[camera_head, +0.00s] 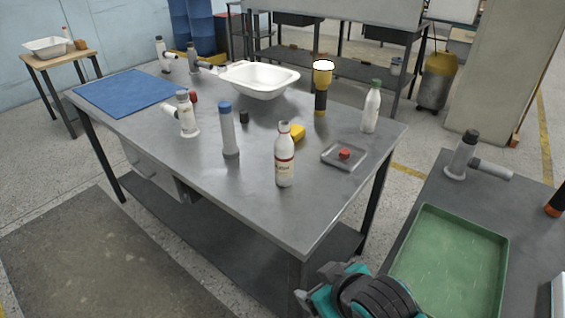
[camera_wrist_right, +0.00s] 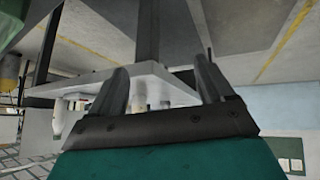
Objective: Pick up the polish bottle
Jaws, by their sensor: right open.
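The likely polish bottle (camera_head: 285,160) is white with a grey cap and a red-banded label whose print I cannot read. It stands upright near the front edge of the grey metal table (camera_head: 255,205). Another white bottle with a green cap (camera_head: 371,108) stands at the table's right side. My right gripper (camera_wrist_right: 163,85) is open, with its two fingers apart and nothing clearly between them. In the head view my right arm shows at the bottom, below the table's near corner and well apart from the bottle. My left gripper is out of view.
Near the bottle are a blue-capped grey cylinder (camera_head: 229,130), a grey tray (camera_head: 330,157) with a red piece, a yellow object (camera_head: 298,132) and a yellow-black flashlight (camera_head: 321,90). A white basin (camera_head: 260,92) stands behind. A green tray (camera_head: 450,265) lies on the right bench.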

